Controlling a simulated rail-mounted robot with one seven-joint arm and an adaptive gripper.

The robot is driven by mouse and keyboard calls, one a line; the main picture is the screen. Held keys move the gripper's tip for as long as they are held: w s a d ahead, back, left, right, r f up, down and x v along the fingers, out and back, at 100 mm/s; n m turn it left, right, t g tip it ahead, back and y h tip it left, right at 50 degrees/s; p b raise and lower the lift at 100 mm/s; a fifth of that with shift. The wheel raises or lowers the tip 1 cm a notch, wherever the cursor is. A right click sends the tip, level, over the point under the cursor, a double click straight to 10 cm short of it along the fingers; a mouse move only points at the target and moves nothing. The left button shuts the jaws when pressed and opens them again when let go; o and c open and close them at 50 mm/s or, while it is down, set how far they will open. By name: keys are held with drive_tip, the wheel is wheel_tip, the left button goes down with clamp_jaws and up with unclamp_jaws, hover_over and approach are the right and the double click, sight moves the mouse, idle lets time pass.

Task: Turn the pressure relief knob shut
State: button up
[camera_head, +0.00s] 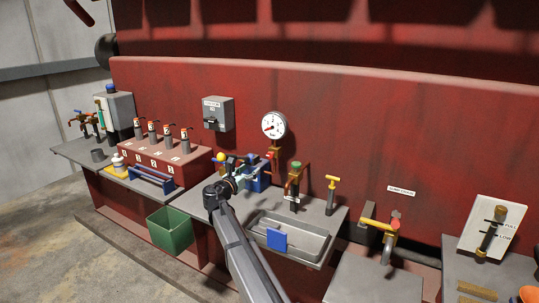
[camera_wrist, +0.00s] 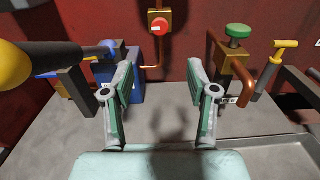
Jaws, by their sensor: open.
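A red round knob (camera_wrist: 161,25) with a small white mark sits on a brass block with a copper pipe, straight ahead in the wrist view. In the head view this red knob (camera_head: 269,155) is small, below the pressure gauge (camera_head: 274,125). A green knob (camera_wrist: 238,30) tops a brass valve to its right; it also shows in the head view (camera_head: 295,164). No readable label tells me which is the pressure relief knob. My gripper (camera_wrist: 160,78) is open and empty above the grey bench, short of the red knob; in the head view its fingers are partly hidden.
A blue pump with a yellow-balled lever (camera_wrist: 14,66) stands close on the left. A yellow T-handle (camera_wrist: 284,46) stands right of the green valve. A sink (camera_head: 292,239) with a blue cloth lies at the bench front. A green bin (camera_head: 171,230) is below left.

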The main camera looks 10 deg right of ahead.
sight(269, 155)
drive_tip(key=p+x, duration=0.3)
drive_tip(key=x, duration=1.3)
drive_tip(key=shift+w+p, duration=0.1)
drive_tip(key=shift+p, duration=0.2)
clamp_jaws()
